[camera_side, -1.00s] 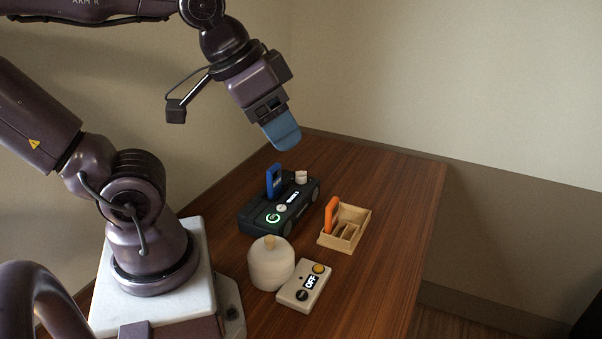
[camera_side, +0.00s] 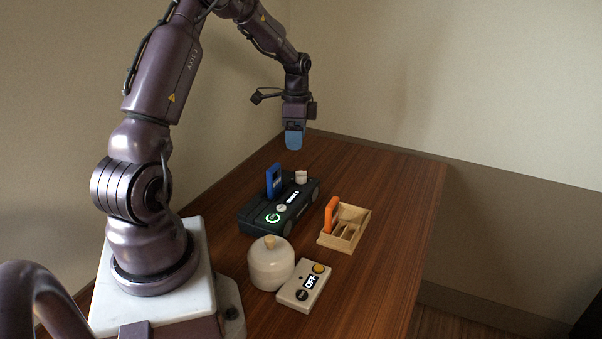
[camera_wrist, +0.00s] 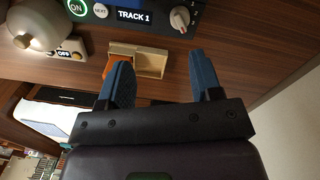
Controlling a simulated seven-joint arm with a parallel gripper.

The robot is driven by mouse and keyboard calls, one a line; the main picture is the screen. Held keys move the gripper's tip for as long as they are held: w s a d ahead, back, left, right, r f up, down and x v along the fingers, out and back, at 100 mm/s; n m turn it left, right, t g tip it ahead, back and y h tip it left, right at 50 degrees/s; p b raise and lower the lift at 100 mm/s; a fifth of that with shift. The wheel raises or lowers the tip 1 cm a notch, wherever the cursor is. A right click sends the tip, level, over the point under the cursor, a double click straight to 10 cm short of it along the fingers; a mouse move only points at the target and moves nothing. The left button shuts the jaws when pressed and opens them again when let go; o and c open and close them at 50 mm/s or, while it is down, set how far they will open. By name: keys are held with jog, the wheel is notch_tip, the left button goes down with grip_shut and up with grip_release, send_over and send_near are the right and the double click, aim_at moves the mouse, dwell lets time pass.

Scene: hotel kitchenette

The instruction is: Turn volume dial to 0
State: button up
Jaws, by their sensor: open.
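The dark music player (camera_side: 288,211) lies on the table, with a blue cartridge (camera_side: 273,181) standing in it. Its volume dial is a pale knob (camera_side: 301,177) at the far end of the top face. The dial also shows near the top right of the wrist view (camera_wrist: 181,18), with marks around it too small to read. A display on the player reads TRACK 1 (camera_wrist: 134,16). My gripper (camera_side: 294,148) is in the air above the far end of the player, apart from the dial. In the wrist view its blue fingers (camera_wrist: 161,62) are spread with nothing between them.
A wooden tray (camera_side: 352,242) with an orange cartridge (camera_side: 331,214) sits right of the player. A white lidded jar (camera_side: 270,266) and a box reading OFF (camera_side: 301,290) stand in front. The table's right side is clear.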

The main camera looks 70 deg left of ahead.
aim_at(301, 171)
jog(key=f+m, duration=0.1)
jog(key=f, duration=0.3)
jog(key=w+a+f+m, duration=0.1)
jog(key=f+m, duration=0.1)
jog(key=f, duration=0.2)
jog(key=w+f+m, duration=0.1)
jog(key=f+m, duration=0.1)
jog(key=f, duration=0.2)
jog(key=shift+a, duration=0.35)
jog(key=c, duration=0.9)
